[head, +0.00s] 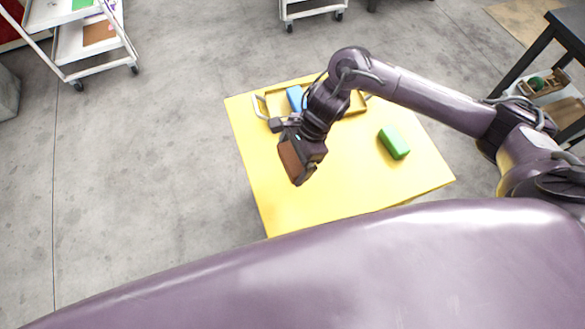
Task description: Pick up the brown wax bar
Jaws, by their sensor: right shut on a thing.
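The brown wax bar (290,161) is held at the fingertips of my right gripper (299,158), over the left part of the yellow table (330,190). The gripper is shut on it, and the hand covers part of the bar. From this view I cannot tell exactly how high the bar is above the table. My left gripper is not in view.
A green bar (394,143) lies on the table's right side. A yellow tray (275,104) with metal handles stands at the back, with a blue bar (295,98) in it, partly hidden by my right arm. The table's front middle is clear.

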